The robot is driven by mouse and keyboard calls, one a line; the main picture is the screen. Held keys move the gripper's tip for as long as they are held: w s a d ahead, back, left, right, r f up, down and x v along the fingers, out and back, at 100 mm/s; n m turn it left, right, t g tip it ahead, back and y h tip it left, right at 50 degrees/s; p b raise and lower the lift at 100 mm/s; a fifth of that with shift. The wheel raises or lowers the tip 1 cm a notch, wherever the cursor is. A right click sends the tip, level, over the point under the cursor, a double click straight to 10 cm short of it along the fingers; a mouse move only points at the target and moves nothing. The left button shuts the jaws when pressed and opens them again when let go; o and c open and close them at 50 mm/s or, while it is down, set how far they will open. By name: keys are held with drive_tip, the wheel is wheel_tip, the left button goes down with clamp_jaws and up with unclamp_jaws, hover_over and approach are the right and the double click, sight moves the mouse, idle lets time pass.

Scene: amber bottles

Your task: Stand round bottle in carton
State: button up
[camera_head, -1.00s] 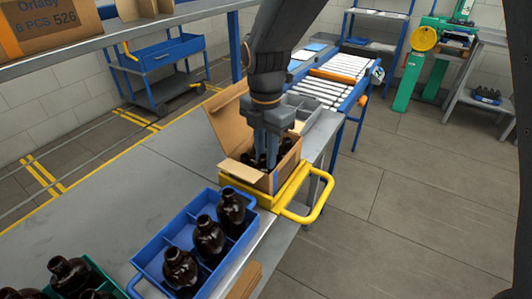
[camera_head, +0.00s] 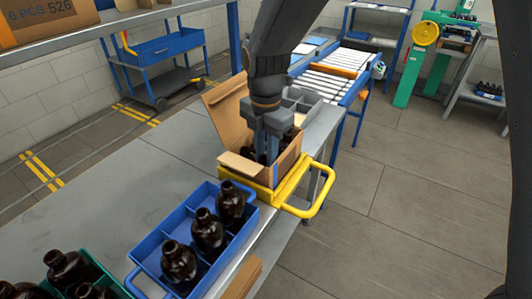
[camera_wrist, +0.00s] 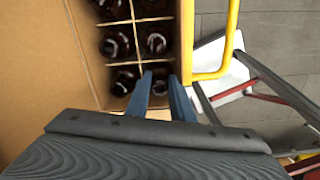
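The open cardboard carton (camera_head: 286,160) stands in a yellow holder at the bench edge, its flap raised at the back left. In the wrist view the carton (camera_wrist: 50,65) has pale dividers, with dark round bottles (camera_wrist: 117,44) in several compartments. My gripper (camera_head: 262,157) points down into the carton. In the wrist view its fingers (camera_wrist: 161,75) are apart, one on each side of a dark bottle (camera_wrist: 160,82) in the nearest row by the right wall. Whether they touch it is unclear. The bottle's base is hidden.
A blue divided crate (camera_head: 150,243) holds three amber bottles (camera_head: 208,232) in front of the carton. A green crate (camera_head: 105,270) with more bottles is at the lower left. The yellow holder's handle (camera_head: 322,200) sticks out to the right. The bench (camera_head: 130,180) left of the carton is clear.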

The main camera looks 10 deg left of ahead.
drive_tip(key=o, duration=0.5)
drive_tip(key=shift+r+b, duration=0.75)
drive_tip(key=shift+r, duration=3.2)
drive_tip(key=s+d+f+m, duration=0.3)
drive_tip(key=d+m, duration=0.6)
drive_tip(key=s+d+f+m, duration=0.3)
drive_tip(key=d+m, duration=0.6)
drive_tip(key=m, duration=0.1)
drive_tip(key=s+d+f+m, duration=0.3)
drive_tip(key=d+m, duration=0.7)
drive_tip(key=shift+s+f+t, duration=0.2)
drive_tip(key=shift+s+t, duration=0.15)
drive_tip(key=shift+t, duration=0.05)
